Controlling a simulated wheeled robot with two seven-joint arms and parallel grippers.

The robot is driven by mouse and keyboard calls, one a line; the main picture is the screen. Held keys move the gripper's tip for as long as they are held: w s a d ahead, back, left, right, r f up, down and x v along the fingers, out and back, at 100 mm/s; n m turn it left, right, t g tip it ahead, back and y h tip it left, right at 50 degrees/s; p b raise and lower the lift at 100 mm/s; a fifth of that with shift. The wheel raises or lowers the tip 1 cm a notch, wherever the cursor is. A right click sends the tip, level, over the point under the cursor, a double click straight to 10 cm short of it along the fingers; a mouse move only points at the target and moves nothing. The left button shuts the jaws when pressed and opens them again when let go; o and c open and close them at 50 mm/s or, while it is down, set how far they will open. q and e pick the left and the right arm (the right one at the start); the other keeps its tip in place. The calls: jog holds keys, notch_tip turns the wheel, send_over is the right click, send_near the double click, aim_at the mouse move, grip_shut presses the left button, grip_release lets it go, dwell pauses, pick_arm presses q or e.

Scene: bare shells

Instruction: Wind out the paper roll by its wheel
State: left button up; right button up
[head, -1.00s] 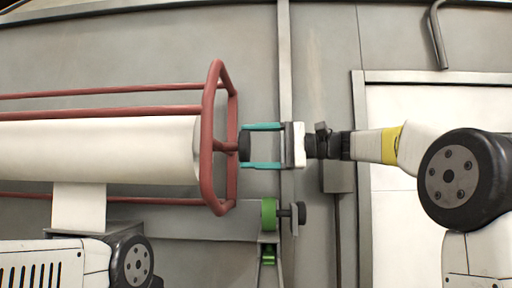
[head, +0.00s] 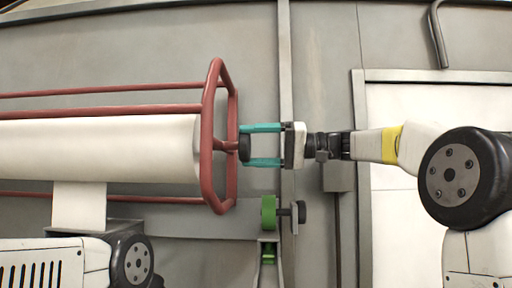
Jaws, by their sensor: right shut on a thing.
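The white paper roll (head: 100,148) lies level inside a red tube frame (head: 208,140) at the left. A strip of paper (head: 80,206) hangs from its underside. A small dark wheel (head: 245,148) sits on a short shaft at the frame's right end. My right gripper (head: 246,146) reaches in from the right, its two teal fingers above and below the wheel, shut on it. My left gripper is not in view.
A green roller (head: 268,212) with a dark knob (head: 300,211) is mounted below the wheel on a grey beam (head: 190,218). A white door panel (head: 395,215) stands behind my right arm. The wall between is mostly bare.

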jog(key=shift+f+n, duration=0.1)
jog(key=shift+n, duration=0.2)
dwell(0.4)
jog(key=o, duration=2.1)
jog(key=shift+d, duration=3.95)
